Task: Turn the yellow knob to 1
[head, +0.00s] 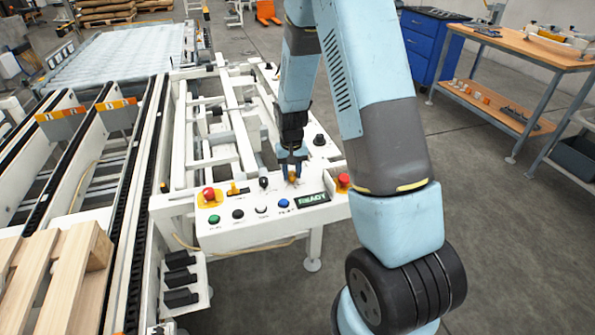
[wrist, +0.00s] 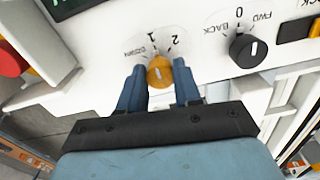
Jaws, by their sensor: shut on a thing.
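The yellow knob (wrist: 160,72) sits on the white control panel (head: 250,220), with printed marks 1 and 2 above it in the wrist view. In the head view the knob (head: 293,178) shows below my gripper (head: 291,158). In the wrist view my gripper (wrist: 160,88) has one blue finger on each side of the knob, shut on it. A pale line marks the knob's face, but I cannot tell exactly which number it points to. The fingers partly hide the panel around it.
A black selector knob (wrist: 248,50) marked BACK, 0 and FWD is near the right finger. Red stop buttons (head: 343,182) (head: 209,194), a green button (head: 214,219), a blue button (head: 283,203) and a display (head: 312,199) share the panel. Conveyor rails (head: 145,150) run at left.

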